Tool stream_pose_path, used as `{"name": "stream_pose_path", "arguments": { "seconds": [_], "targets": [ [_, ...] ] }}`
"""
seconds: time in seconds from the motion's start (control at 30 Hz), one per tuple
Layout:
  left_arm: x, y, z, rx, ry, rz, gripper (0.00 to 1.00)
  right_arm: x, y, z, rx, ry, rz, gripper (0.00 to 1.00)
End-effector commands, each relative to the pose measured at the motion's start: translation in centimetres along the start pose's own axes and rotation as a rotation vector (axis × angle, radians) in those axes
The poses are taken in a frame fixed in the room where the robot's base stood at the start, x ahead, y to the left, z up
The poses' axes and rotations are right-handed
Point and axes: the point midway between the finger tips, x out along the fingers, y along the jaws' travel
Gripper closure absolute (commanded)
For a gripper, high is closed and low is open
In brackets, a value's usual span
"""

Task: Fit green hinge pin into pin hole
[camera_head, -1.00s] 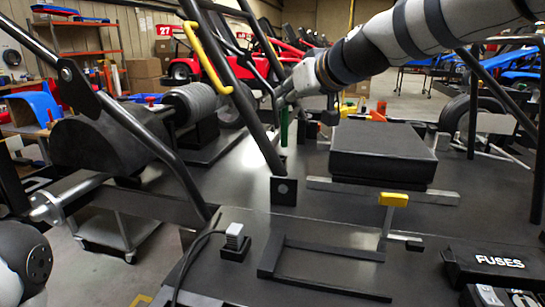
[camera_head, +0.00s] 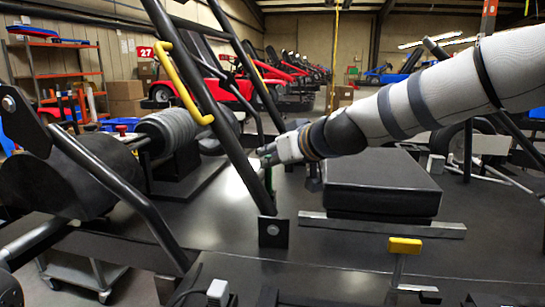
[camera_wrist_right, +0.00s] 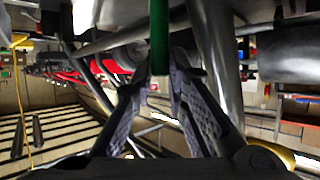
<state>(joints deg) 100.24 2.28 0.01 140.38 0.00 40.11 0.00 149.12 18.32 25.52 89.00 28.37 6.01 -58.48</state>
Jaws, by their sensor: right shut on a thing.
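My right gripper (camera_head: 267,160) is shut on the green hinge pin (camera_head: 268,180), which hangs upright below the fingers beside a slanted black frame tube. In the right wrist view the green pin (camera_wrist_right: 159,38) runs up from between the two fingertips (camera_wrist_right: 159,82). A black square bracket (camera_head: 273,230) with a light round spot stands on the dark deck below the pin, at the foot of the tube. The pin is apart from this bracket. I cannot tell whether that spot is the pin hole. My left gripper is not in view.
Slanted black frame tubes (camera_head: 205,95), one with a yellow handle (camera_head: 185,85), stand close to the left of my right gripper. A black box (camera_head: 385,190) sits to its right. A yellow-topped lever (camera_head: 405,245) stands in front. Bare dark deck (camera_head: 225,215) lies around the bracket.

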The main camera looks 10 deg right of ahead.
Motion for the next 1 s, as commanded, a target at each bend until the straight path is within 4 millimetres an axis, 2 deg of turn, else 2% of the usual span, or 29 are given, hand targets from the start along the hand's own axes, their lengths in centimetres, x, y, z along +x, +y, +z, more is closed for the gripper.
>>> {"name": "stream_pose_path", "arguments": {
  "seconds": [0.53,0.57,0.63,1.0],
  "targets": [
    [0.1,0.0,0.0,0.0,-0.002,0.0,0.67,0.4,0.0,0.9,0.0,0.003,0.0,1.0],
    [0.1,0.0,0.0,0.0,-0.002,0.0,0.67,0.4,0.0,0.9,0.0,0.002,0.0,0.84],
    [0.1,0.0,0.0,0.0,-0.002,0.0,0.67,0.4,0.0,0.9,0.0,0.002,0.0,0.68],
    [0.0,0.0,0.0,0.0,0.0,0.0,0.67,0.2,-0.1,0.4,-0.001,0.002,0.0,0.66]
  ]
}}
